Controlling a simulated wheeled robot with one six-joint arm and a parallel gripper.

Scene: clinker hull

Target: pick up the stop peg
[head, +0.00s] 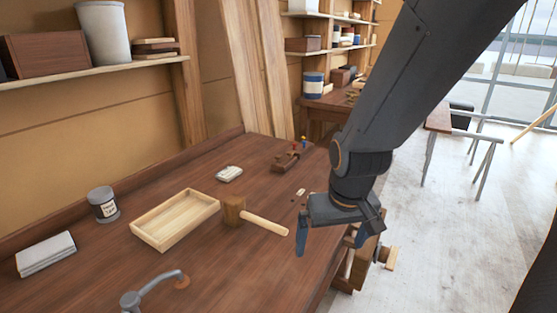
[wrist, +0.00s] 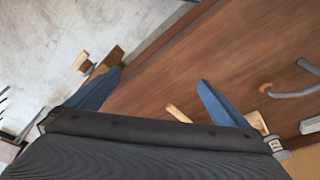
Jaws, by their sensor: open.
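My gripper (head: 330,243) is open and empty, pointing down over the bench's right edge in the head view. In the wrist view its blue fingers (wrist: 160,78) stand wide apart, with the bench edge and bare bench top beyond them. A small pale piece (head: 300,192) lies on the bench just beyond my gripper, with tiny dark bits beside it. It may be the stop peg, but it is too small to tell. Nothing between the fingers shows clearly as a peg.
A wooden mallet (head: 235,211) lies left of my gripper, beside a shallow wooden tray (head: 166,238). A bent metal holdfast (head: 153,287) stands at the front. A hand plane (head: 286,162) lies farther back. A wooden vise part (head: 388,258) juts from the bench's right side.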

